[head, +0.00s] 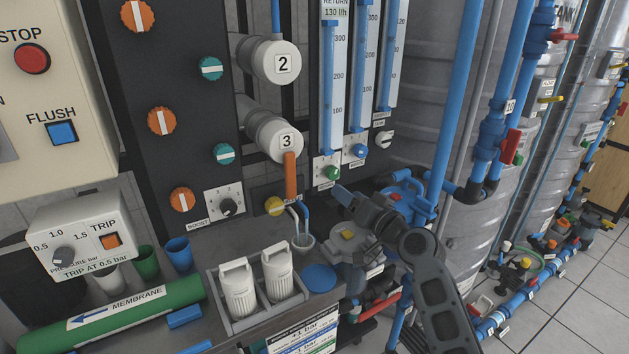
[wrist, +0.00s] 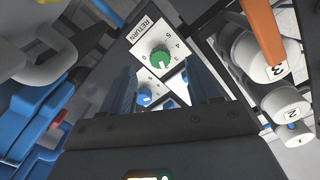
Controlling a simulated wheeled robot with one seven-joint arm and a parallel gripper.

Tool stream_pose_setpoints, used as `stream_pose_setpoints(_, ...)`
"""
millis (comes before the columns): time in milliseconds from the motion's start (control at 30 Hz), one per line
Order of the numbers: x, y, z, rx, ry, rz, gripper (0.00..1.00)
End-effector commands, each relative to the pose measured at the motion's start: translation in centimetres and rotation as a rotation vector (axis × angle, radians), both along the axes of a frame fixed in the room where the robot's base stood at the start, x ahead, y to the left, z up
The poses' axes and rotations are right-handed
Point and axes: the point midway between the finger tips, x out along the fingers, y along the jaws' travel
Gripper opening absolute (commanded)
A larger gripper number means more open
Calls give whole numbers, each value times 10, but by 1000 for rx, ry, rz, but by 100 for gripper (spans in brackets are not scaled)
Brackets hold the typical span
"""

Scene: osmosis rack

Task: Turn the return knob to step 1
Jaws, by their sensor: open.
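The return knob (wrist: 160,58) is green and sits on a white plate marked RETURN, with a numbered dial, in the wrist view. In the head view the green return knob (head: 331,172) is below the left flow tube. Which step its pointer faces is too small to tell. My gripper (head: 345,196) is open and empty, below and slightly right of the knob in the head view. In the wrist view the knob shows beyond my open fingers (wrist: 166,88), apart from them.
A blue knob (head: 359,151) and a white knob (head: 384,139) sit to the right of the green one. An orange lever (head: 290,176) hangs just left, under white cap 3 (head: 285,141). Blue pipes (head: 455,110) stand to the right.

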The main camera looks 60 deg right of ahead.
Motion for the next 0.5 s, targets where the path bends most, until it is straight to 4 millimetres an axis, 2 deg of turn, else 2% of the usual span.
stream_pose_setpoints(33, 0, -10, 5, -1, -14, -5, 61)
stream_pose_setpoints(100, 0, -18, 11, 0, -27, -6, 61)
stream_pose_setpoints(233, 6, -25, 14, 0, -34, -5, 61)
stream_pose_setpoints(500, 39, -45, 15, 1, -33, -5, 61)
